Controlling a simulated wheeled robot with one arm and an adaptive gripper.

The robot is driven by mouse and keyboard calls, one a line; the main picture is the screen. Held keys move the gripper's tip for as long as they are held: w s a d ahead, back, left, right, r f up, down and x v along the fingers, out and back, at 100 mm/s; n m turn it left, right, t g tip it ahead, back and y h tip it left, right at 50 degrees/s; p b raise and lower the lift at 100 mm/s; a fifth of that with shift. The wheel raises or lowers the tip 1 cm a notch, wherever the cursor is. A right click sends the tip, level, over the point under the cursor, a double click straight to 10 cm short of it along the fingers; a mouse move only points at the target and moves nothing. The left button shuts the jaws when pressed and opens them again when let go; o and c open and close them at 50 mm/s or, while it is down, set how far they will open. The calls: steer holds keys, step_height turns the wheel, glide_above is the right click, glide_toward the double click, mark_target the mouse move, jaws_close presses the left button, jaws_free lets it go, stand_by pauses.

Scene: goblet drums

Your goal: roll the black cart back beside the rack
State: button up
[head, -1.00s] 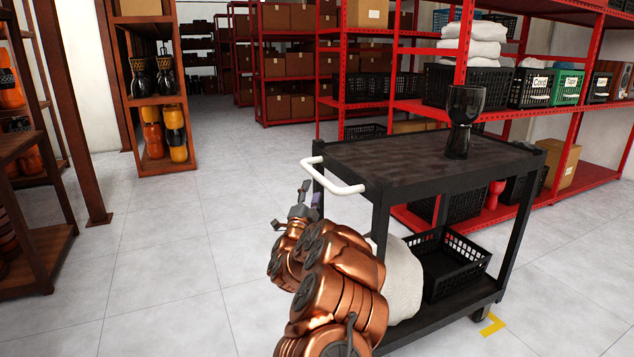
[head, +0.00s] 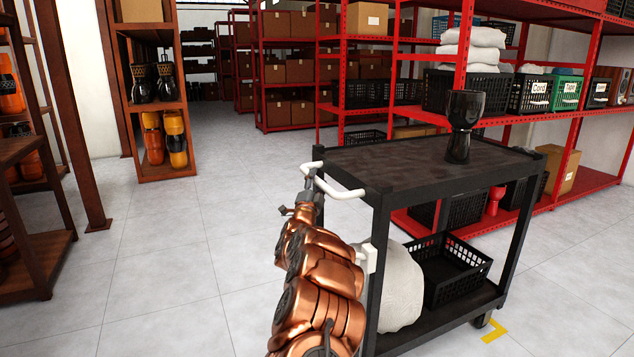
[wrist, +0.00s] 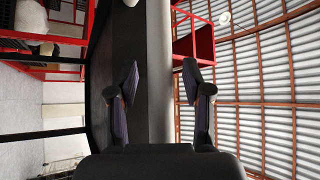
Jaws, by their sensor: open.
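The black cart (head: 410,170) stands upright in front of the red rack, with a white handle (head: 345,192) at its left end. A black goblet drum (head: 463,130) stands on its top shelf. A white sack (head: 402,290) and a black basket (head: 450,268) sit on its lower shelf. My gripper (head: 309,180) is at the handle's left part. In the wrist view my gripper (wrist: 162,82) is open, with one finger on each side of the pale handle bar (wrist: 160,50). I cannot tell whether either finger touches the bar.
The red rack (head: 397,107) with bins and boxes stands behind the cart. A yellow floor mark (head: 494,332) lies by the cart's near right wheel. Brown shelves with drums (head: 160,100) stand at the left. The floor (head: 165,250) between them is open.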

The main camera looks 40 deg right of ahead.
steer(key=shift+d+r, duration=0.1)
stand_by(0.3)
jaws_close()
stand_by(0.5)
